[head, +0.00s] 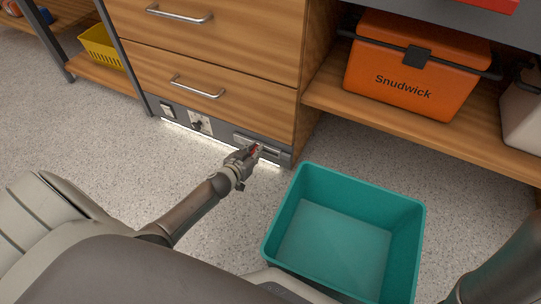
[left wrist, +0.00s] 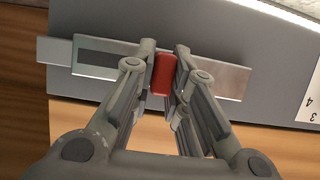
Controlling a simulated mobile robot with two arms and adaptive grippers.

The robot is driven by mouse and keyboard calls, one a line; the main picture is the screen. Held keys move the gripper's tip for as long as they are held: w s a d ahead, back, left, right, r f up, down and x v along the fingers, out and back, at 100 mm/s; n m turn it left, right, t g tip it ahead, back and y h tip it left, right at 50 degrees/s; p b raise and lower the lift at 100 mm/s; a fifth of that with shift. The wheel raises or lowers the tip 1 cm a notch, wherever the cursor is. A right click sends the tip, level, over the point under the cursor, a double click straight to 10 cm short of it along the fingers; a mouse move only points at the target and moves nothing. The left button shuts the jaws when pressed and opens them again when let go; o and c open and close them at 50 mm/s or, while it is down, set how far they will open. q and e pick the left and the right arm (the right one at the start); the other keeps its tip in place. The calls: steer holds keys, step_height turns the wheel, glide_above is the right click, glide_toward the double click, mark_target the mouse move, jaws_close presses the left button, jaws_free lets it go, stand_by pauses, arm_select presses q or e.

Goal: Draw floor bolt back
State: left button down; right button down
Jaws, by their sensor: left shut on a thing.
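The floor bolt (left wrist: 220,80) is a flat silver plate with a dark slot and a red knob (left wrist: 164,75), set on the grey plinth under the wooden drawers. In the left wrist view a pale bar end (left wrist: 54,50) sticks out past the plate's left end. In the head view the bolt (head: 271,152) is low at the drawer unit's right end. My left gripper (head: 256,150) reaches it there. In the left wrist view its fingers (left wrist: 164,72) are shut on the red knob from both sides. My right gripper is out of view.
A teal open bin (head: 414,235) stands on the floor just right of my left gripper. Further left on the plinth are a switch (head: 167,110) and a socket panel (head: 200,122). An orange cooler (head: 415,70) sits on a low shelf (head: 420,128). Speckled floor is clear at left.

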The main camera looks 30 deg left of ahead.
arm_select(q)
steer(key=shift+a, duration=0.3)
steer(key=c, duration=1.4)
jaws_free()
steer(key=shift+a, duration=0.1)
steer(key=shift+c, duration=0.2)
steer(key=v, duration=1.2)
steer(key=shift+f, duration=0.1)
